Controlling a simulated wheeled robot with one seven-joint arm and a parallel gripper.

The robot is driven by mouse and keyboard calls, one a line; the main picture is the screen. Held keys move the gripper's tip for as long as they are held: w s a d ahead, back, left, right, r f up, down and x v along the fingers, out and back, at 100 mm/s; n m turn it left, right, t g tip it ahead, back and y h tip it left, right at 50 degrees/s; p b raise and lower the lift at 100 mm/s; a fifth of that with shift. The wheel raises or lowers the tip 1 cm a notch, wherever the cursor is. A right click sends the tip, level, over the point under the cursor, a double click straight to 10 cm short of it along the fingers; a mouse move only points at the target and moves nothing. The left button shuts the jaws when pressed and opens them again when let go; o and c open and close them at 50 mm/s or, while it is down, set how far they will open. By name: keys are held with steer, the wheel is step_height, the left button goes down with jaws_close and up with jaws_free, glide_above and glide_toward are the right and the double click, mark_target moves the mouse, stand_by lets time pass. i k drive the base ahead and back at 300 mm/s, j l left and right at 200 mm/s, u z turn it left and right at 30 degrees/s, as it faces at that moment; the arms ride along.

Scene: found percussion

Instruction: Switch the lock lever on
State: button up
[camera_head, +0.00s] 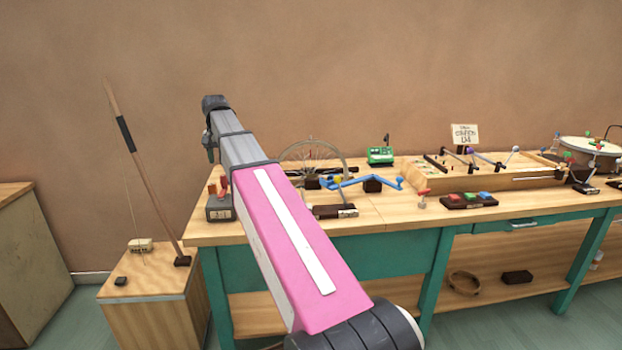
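No part is clearly labelled as the lock lever, so I cannot tell which one it is. A small dark box with red-orange parts (219,207) stands at the left end of the workbench, just beside my arm. A small red-topped handle (423,194) stands at the bench's front edge. My arm reaches up and left across the picture, its far joint above the bench's left end. My gripper is hidden behind the arm, and its fingers do not show.
The wooden workbench (400,212) has green legs. A blue crank (362,181), a spoked wheel (311,160), a green device (381,155), a board with coloured buttons (468,200) and a drum (590,149) stand on it. A wooden box (155,305) with a tall stick stands left.

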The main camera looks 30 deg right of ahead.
mark_target(337, 179)
steer(key=k, duration=1)
